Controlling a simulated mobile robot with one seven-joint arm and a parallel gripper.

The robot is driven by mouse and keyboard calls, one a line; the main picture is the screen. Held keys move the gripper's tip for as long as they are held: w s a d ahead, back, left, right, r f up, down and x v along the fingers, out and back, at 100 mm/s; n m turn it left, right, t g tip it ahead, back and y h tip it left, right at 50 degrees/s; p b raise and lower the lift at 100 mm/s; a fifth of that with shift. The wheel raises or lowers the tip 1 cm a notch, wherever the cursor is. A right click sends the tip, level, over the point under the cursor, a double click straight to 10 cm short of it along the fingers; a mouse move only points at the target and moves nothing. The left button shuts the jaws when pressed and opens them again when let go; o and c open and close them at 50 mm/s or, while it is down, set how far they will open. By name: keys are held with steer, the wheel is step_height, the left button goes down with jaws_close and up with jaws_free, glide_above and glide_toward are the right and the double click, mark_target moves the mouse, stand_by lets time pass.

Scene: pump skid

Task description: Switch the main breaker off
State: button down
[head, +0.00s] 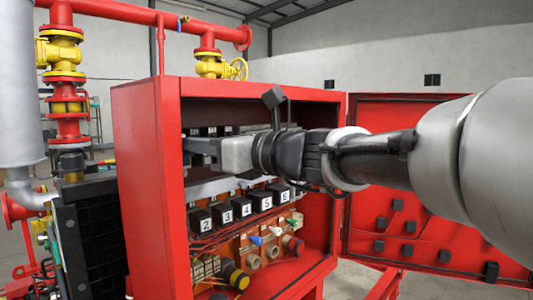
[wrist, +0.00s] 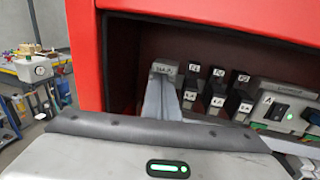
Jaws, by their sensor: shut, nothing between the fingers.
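The red cabinet (head: 148,170) stands open, with my arm reaching in from the right. My gripper (head: 190,146) is shut and empty in its upper left part. In the wrist view, my gripper's grey fingers (wrist: 162,98) reach toward the upper row, just below a small grey labelled plate (wrist: 164,69); I cannot tell whether they touch anything. Several black labelled blocks (wrist: 217,74) sit to their right. Farther right is a black switch (wrist: 280,111) with a green light and a letter label. No main breaker label is readable; a lever behind the fingers would be hidden.
A lower row of numbered black blocks (head: 224,213) runs below my gripper, with coloured knobs (head: 255,240) under it. The red cabinet door (head: 430,225) is open at the right. The cabinet's left wall is close to my fingers. Red and yellow pipes (head: 65,60) stand outside at left.

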steer(key=shift+f, duration=0.25)
steer(key=shift+f+b, duration=0.7)
steer(key=shift+b, duration=0.05)
steer(key=shift+s+d+r, duration=0.1)
steer(key=shift+d+r, duration=0.05)
steer(key=shift+s+d, duration=0.45)
steer(key=shift+d, duration=0.05)
steer(key=shift+s+a+r+v, duration=0.1)
steer(key=shift+s+v, duration=0.05)
steer(key=shift+v, duration=0.75)
steer(key=shift+s+a+r+v, duration=0.1)
steer(key=shift+s+v, duration=0.05)
steer(key=shift+v, duration=0.7)
steer(key=shift+s+a+r+v, duration=0.1)
steer(key=shift+s+v, duration=0.05)
steer(key=shift+v, duration=0.75)
